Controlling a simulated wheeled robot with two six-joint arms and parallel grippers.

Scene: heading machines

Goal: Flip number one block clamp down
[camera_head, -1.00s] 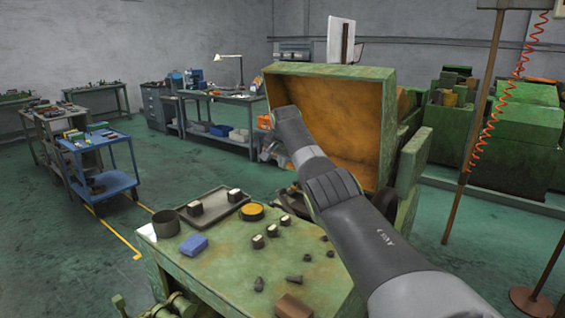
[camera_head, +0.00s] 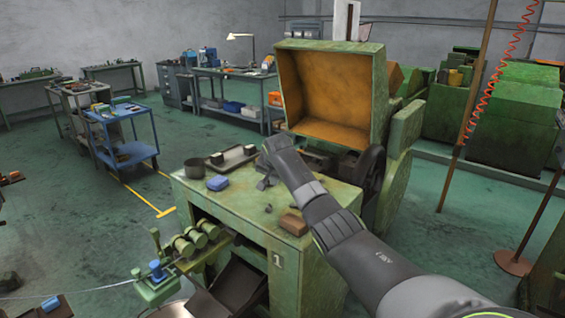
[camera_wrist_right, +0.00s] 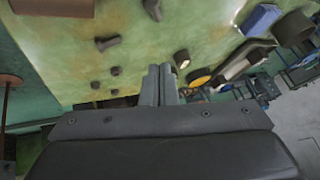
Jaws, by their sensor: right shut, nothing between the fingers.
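The machine marked with a number 1 plate (camera_head: 277,261) stands in front of me. At its lower left front is a green fitting with a blue knob (camera_head: 157,269), beside several green rollers (camera_head: 190,240); I cannot tell for sure which part is the block clamp. My right gripper (camera_head: 263,181) is over the green table top, away from the rollers. In the right wrist view its fingers (camera_wrist_right: 160,78) are together and empty. The right arm hides part of the table and machine side. My left gripper is not in view.
On the machine table are a blue block (camera_head: 217,184), a dark cup (camera_head: 195,167), a tray (camera_head: 232,158) and a brown block (camera_head: 294,224). The machine's orange-lined hood (camera_head: 330,92) stands open behind. A blue cart (camera_head: 125,140) is at left, with open floor between.

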